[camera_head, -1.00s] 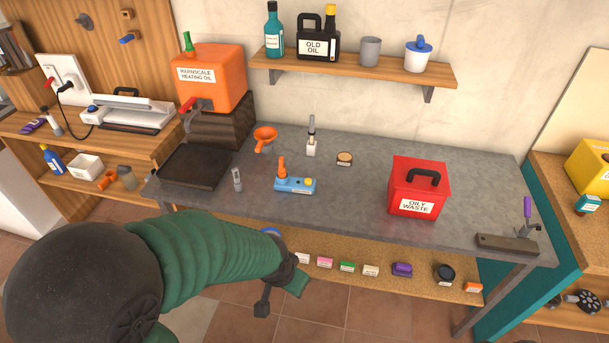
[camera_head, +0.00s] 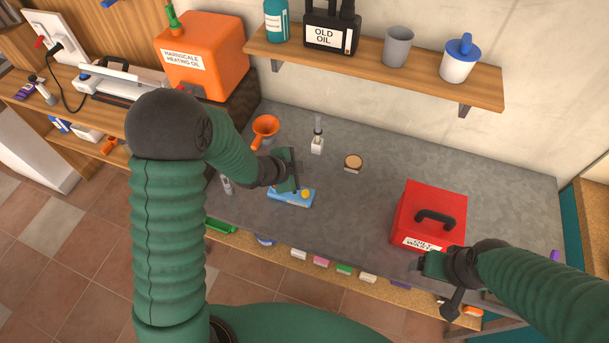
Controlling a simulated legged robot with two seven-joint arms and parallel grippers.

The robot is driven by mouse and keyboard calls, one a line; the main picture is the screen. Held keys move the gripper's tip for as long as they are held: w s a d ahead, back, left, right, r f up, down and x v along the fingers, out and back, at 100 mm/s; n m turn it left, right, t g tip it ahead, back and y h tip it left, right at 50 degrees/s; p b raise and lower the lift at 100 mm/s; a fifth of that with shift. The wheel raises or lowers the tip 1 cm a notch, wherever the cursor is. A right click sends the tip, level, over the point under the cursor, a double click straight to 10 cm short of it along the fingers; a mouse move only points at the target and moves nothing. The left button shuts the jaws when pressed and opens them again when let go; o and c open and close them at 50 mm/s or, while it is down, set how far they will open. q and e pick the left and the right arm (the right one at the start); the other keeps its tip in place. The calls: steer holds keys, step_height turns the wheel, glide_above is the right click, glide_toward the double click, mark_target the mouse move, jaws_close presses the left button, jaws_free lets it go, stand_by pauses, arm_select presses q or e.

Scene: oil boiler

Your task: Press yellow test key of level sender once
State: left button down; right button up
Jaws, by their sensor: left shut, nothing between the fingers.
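The level sender is a small blue box (camera_head: 287,197) on the grey workbench, with the yellow test key (camera_head: 306,194) on its top at the right end. Its orange upright part is hidden behind my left gripper. My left gripper (camera_head: 293,186) is shut and empty, over the left and middle part of the blue box, just left of the yellow key. I cannot tell whether it touches the box. My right gripper (camera_head: 437,282) is at the bench's front edge, before the red oily waste box; its jaws do not show clearly.
The red oily waste box (camera_head: 432,205) stands on the right of the bench. An orange funnel (camera_head: 265,128), a white bottle with a brush (camera_head: 317,142) and a round tin (camera_head: 353,162) stand behind the sender. A wall shelf (camera_head: 370,72) hangs above. The bench middle is clear.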

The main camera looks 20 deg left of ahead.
mark_target(303, 194)
arm_select(q)
steer(key=f+b, duration=0.2)
steer(key=b, duration=0.1)
steer(key=shift+s+a+f, duration=0.15)
steer(key=shift+s+f, duration=0.25)
steer(key=f+b, duration=0.5)
steer(key=shift+s+f, duration=0.15)
steer(key=shift+s, duration=0.1)
steer(key=shift+w+a+f, duration=0.1)
steer(key=shift+f, duration=0.1)
steer(key=shift+r, duration=0.1)
arm_select(e)
step_height(303, 194, down, 8)
steer(key=s, duration=0.1)
steer(key=shift+s+a+r, duration=0.2)
steer(key=shift+s, duration=0.15)
steer(key=shift+s+d, duration=0.1)
steer(key=shift+f, duration=0.1)
stand_by(0.3)
arm_select(q)
steer(key=shift+f+b, duration=0.35)
arm_select(e)
steer(key=shift+f, duration=0.2)
